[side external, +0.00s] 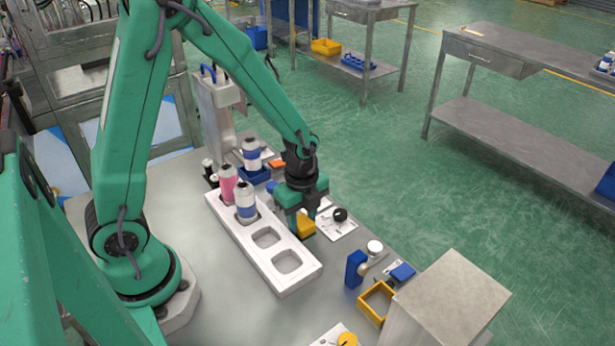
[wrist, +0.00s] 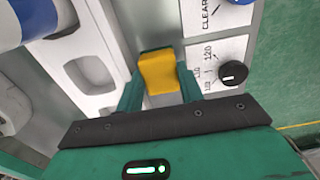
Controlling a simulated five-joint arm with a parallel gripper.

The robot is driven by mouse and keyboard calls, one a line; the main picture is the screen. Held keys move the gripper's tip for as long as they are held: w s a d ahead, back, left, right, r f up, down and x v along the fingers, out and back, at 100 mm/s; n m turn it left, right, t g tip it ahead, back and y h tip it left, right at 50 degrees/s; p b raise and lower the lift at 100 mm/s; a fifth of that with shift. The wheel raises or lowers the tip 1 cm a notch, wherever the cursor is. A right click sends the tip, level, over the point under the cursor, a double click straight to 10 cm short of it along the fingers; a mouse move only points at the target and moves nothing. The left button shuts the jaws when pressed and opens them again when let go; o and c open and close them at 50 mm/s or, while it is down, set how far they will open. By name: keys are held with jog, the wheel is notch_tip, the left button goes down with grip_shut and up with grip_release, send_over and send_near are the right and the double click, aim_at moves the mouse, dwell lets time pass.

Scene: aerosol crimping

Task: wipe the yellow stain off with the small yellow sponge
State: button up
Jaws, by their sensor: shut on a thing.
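The small yellow sponge (side external: 306,226) is between the fingers of my gripper (side external: 300,211), just right of the white rack. In the wrist view the yellow sponge (wrist: 159,71) has a green layer along its far edge. My gripper (wrist: 160,90) is shut on it, one finger on each side. It is held over or against the strip between rack and dial panel; I cannot tell if it touches the table. I see no yellow stain in either view; the sponge and gripper may hide it.
The white rack (side external: 285,270) has empty pockets near the front. A pink can (side external: 228,183) and a blue-and-white can (side external: 245,200) stand in it. A dial panel with a black knob (wrist: 233,72) is close right. A yellow tray (side external: 374,302) and grey box (side external: 450,295) stand at front right.

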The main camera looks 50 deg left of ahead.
jog(key=shift+d, duration=0.15)
jog(key=shift+d+f, duration=0.1)
jog(key=shift+d, duration=1.3)
jog(key=shift+a, duration=0.1)
jog(key=shift+a+f, duration=0.1)
jog(key=shift+a, duration=1.4)
jog(key=shift+s+a, duration=0.1)
jog(key=shift+a, duration=0.05)
jog(key=shift+a, duration=1.35)
jog(key=shift+d, duration=0.1)
